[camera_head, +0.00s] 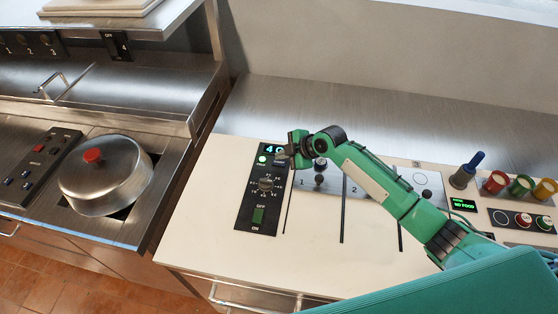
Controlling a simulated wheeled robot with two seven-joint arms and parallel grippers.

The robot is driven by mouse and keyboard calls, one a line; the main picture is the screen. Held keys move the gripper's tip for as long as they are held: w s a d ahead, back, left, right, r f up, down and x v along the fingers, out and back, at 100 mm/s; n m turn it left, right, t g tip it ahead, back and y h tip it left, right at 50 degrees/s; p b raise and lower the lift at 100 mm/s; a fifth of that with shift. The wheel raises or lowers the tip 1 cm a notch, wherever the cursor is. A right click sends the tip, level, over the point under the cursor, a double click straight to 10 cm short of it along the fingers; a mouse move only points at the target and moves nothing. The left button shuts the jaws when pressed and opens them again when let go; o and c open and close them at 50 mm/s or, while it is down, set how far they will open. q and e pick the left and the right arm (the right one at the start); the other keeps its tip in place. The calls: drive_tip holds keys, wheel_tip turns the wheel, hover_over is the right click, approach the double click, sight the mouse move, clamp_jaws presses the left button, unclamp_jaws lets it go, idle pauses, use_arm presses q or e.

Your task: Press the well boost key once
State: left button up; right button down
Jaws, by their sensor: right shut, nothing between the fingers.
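A black control panel (257,216) lies on the white counter, with a lit display, a round green light, a dial (265,184) and a green ON/OFF switch (258,215). My right gripper (283,156) is shut and empty over the panel's upper right part, beside the display. It hides part of the display and the panel surface by it. The small labels there are too small to read, so I cannot tell which key is the well boost key or whether the fingertips touch it. My left gripper is not in view.
To the right are slots numbered 1 and 2 with a dark knob (320,182), a blue-topped bottle (467,171), coloured cups (518,186) and a green-lit display (463,204). A lidded steel pot (105,180) stands left. The white counter front (205,220) is clear.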

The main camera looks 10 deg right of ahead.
sight(283, 164)
drive_tip(key=shift+r, duration=0.1)
wheel_tip(283, 164, up, 5)
drive_tip(key=p, duration=0.3)
idle(0.4)
idle(0.8)
